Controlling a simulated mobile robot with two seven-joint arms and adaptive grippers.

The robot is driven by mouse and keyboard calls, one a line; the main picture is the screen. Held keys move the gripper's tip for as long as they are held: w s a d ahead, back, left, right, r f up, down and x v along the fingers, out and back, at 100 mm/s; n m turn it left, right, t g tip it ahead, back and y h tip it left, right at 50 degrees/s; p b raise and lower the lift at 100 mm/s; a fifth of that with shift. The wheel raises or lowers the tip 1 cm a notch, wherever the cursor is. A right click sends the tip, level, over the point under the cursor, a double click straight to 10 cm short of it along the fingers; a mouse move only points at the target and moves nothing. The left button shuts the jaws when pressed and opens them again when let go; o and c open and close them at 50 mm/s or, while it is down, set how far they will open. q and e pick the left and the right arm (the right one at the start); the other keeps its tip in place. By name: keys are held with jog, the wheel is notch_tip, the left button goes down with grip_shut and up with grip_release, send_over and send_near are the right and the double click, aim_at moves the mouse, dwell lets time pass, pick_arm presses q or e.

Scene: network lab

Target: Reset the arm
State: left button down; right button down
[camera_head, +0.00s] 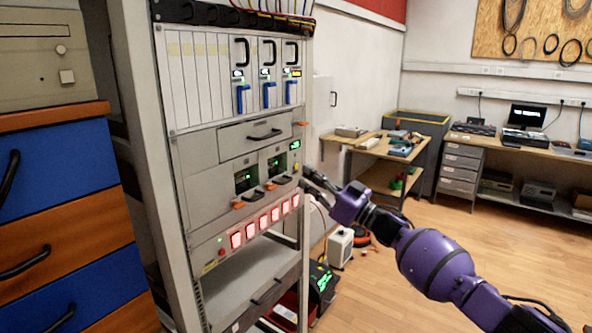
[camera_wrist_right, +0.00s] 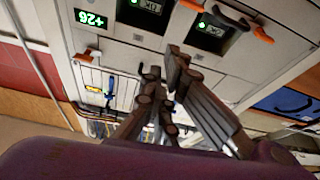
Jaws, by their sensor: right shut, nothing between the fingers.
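My right arm, purple and black, comes in from the lower right in the head view. Its gripper (camera_head: 312,183) is beside the right edge of the equipment rack (camera_head: 205,192), level with the two small green displays. In the right wrist view the dark fingers of the right gripper (camera_wrist_right: 165,75) are together, with nothing seen between them. The rack face with green displays and orange levers lies beyond the fingers. I cannot tell whether the fingers touch the rack. My left gripper is not in view.
A row of lit red buttons (camera_head: 264,221) is low on the rack. A blue and orange drawer cabinet (camera_head: 62,185) stands at left. A wooden table (camera_head: 372,146) and a workbench (camera_head: 520,145) stand behind. Wooden floor (camera_head: 450,220) is open at right.

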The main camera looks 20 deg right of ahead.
jog(key=s+a+f+m+h, duration=0.1)
jog(key=s+a+f+h, duration=0.15)
jog(key=s+f, duration=0.6)
jog(key=s+a+f+m+g+h, duration=0.1)
jog(key=s+f+h, duration=0.25)
jog(key=f, duration=0.95)
jog(key=s+a+f+m+h, duration=0.15)
jog(key=s+f+h, duration=0.3)
jog(key=f, duration=0.55)
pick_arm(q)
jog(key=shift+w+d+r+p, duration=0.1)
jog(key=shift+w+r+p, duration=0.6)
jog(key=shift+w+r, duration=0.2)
pick_arm(e)
jog(key=s+f+m+g+h, duration=0.1)
jog(key=s+f, duration=0.5)
jog(key=s, duration=0.6)
jog(key=s+a+f+m+g+h, duration=0.1)
jog(key=s+f, duration=0.5)
jog(key=s, duration=0.7)
jog(key=s+f+m+g+h, duration=0.1)
jog(key=s+f+m+g, duration=0.2)
jog(key=s, duration=1)
notch_tip(320, 180, down, 3)
jog(key=shift+a+r+g, duration=0.1)
jog(key=shift+a+g, duration=0.1)
jog(key=shift+g, duration=0.8)
